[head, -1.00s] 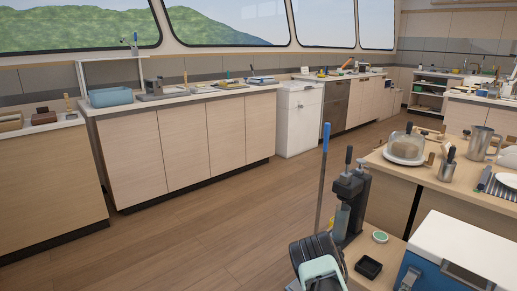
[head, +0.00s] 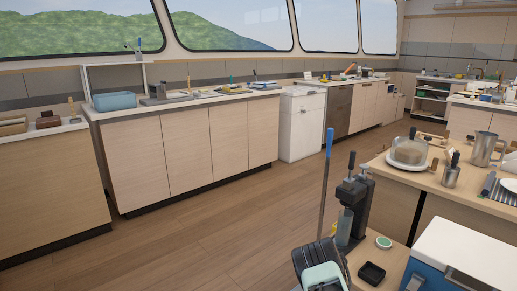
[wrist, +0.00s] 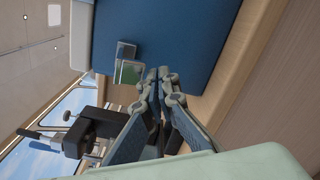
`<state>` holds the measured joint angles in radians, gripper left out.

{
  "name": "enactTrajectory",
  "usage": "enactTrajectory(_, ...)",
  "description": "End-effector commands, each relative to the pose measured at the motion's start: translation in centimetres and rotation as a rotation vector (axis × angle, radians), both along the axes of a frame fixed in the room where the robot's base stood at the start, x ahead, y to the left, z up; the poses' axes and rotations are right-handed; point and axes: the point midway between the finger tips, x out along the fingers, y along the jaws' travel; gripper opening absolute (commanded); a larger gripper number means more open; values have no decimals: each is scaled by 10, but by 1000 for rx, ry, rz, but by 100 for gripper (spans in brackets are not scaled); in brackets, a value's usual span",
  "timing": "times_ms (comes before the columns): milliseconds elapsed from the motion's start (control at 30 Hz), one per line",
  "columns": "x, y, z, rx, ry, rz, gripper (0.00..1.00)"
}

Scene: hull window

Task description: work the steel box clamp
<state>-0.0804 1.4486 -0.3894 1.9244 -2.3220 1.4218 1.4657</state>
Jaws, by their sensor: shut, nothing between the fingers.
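The blue box with a white lid (head: 470,252) stands at the lower right of the head view. Its blue side (wrist: 180,38) fills the upper middle of the wrist view. The steel box clamp (wrist: 127,66) is a small metal plate and catch on that side; part of it also shows at the bottom edge of the head view (head: 415,283). My gripper (wrist: 162,72) is shut and empty. In the wrist view its fingertips are just right of the clamp, in front of the blue side. I cannot tell if they touch it.
A black device with a lever (head: 352,205) stands close by; its dark body shows at lower left of the wrist view (wrist: 88,130). A small black tray (head: 371,273) and a green-topped round item (head: 383,242) lie near the box. Open wooden floor (head: 220,235) lies left.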

Motion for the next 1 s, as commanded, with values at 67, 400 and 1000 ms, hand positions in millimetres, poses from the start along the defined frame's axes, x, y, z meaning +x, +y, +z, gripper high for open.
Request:
enactTrajectory(67,0,0,0,0,0,0,0)
enactTrajectory(400,-3,3,7,1,1,0,0)
enactTrajectory(1000,-6,8,12,0,0,0,0)
